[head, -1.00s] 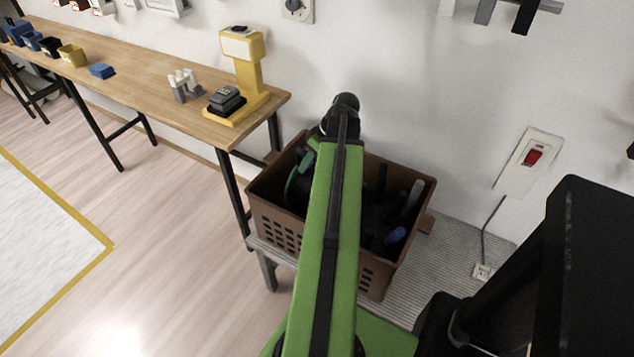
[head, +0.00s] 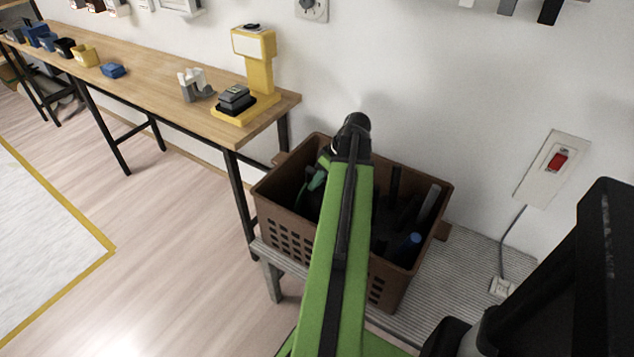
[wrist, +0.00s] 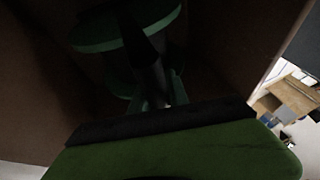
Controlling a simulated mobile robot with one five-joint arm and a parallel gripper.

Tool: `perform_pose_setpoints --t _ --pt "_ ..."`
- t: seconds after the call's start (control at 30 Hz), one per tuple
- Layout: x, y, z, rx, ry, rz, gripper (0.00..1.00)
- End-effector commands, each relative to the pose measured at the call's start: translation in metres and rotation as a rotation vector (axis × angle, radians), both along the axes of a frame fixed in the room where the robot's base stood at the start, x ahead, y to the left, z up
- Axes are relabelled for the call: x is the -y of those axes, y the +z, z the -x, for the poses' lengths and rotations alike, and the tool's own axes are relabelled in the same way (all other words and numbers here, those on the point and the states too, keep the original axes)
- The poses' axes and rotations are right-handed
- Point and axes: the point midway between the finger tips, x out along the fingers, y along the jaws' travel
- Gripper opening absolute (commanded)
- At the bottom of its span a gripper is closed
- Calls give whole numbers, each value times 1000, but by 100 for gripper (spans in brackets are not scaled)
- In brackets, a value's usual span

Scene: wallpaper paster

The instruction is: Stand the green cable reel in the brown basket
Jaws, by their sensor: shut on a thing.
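The brown basket (head: 283,232) stands open-topped on a low grey ribbed platform in the head view. The green cable reel (head: 317,180) shows as a dark green edge inside the basket's left part, mostly hidden by my arm and shadow. In the wrist view the reel's round green flange (wrist: 125,28) is at the top, with another green part lower down. My gripper (wrist: 152,72) is down inside the basket, dark, and shut on the reel. Its fingertips are hard to make out. I cannot tell whether the reel touches the basket floor.
A wooden workbench (head: 165,88) with a yellow stand (head: 258,75) is at the left. The wall with a red switch (head: 557,160) is close behind. Open floor lies at the left.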

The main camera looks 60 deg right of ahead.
Motion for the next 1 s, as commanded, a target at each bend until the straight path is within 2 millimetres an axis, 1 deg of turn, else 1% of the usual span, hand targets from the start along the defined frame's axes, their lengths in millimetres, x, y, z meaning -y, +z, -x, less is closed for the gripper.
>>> perform_pose_setpoints --t 0.03,0.07,0.2,0.5,0.63,0.77,1.0 --pt "0 -3 0 1 0 -1 0" --pt "0 -2 0 0 0 0 25" --pt "0 -1 0 0 0 0 43" --pt "0 -1 0 0 -1 0 43" --pt "1 8 2 0 -1 1 43" --pt "5 27 8 0 -1 1 43" --pt "19 80 29 0 -2 0 43"
